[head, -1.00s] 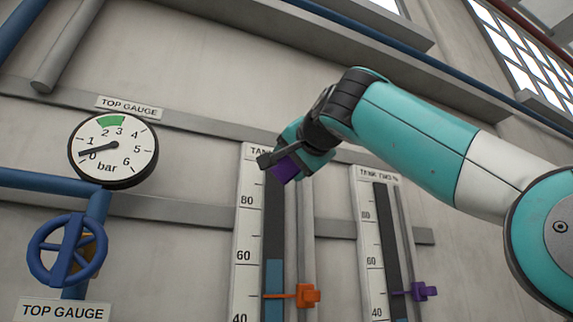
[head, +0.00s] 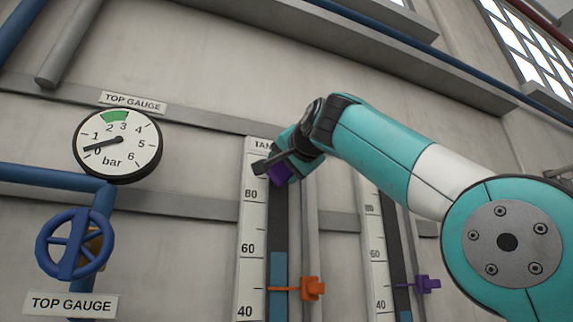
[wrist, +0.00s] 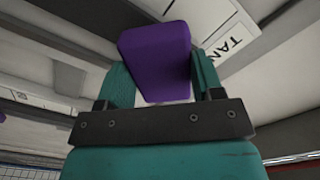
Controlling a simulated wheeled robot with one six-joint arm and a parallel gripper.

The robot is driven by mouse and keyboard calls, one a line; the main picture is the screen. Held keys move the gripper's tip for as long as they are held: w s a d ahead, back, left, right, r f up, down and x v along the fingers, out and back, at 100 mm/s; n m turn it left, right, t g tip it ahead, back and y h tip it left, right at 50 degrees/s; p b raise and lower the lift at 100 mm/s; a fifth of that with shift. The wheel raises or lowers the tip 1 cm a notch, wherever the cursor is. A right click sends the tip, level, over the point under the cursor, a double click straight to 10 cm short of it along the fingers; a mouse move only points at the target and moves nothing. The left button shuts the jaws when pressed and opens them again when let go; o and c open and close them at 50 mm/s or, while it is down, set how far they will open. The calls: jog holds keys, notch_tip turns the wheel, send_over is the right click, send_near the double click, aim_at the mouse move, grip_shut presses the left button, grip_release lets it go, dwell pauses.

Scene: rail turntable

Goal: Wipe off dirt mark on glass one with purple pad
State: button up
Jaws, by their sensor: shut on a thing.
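The purple pad (wrist: 156,55) is between the two fingers of my gripper (wrist: 162,85) in the wrist view, and my gripper is shut on it. In the head view the pad (head: 279,174) and my gripper (head: 277,170) are at the upper part of the tank one glass (head: 278,222), a tall dark strip beside a white scale. I cannot tell whether the pad touches the glass. The lower part of this glass shows blue. No dirt mark can be made out; the pad and gripper cover the top of the glass.
An orange marker (head: 312,289) sits low beside the first glass. The second scale (head: 378,250) stands to the right with a purple marker (head: 428,285). A round top gauge (head: 118,142) and a blue valve wheel (head: 75,244) are on the left.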

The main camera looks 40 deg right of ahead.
aim_at(285, 179)
jog(key=shift+x, duration=1.15)
jog(key=shift+f, duration=0.1)
notch_tip(285, 179, down, 3)
jog(key=b, duration=0.3)
notch_tip(285, 179, up, 3)
jog(key=p, duration=0.3)
dwell(0.3)
jog(key=shift+s, duration=0.1)
jog(key=v, duration=0.2)
jog(key=shift+s+a+b, duration=0.15)
jog(key=shift+s+b, duration=0.15)
jog(key=shift+v, duration=1.55)
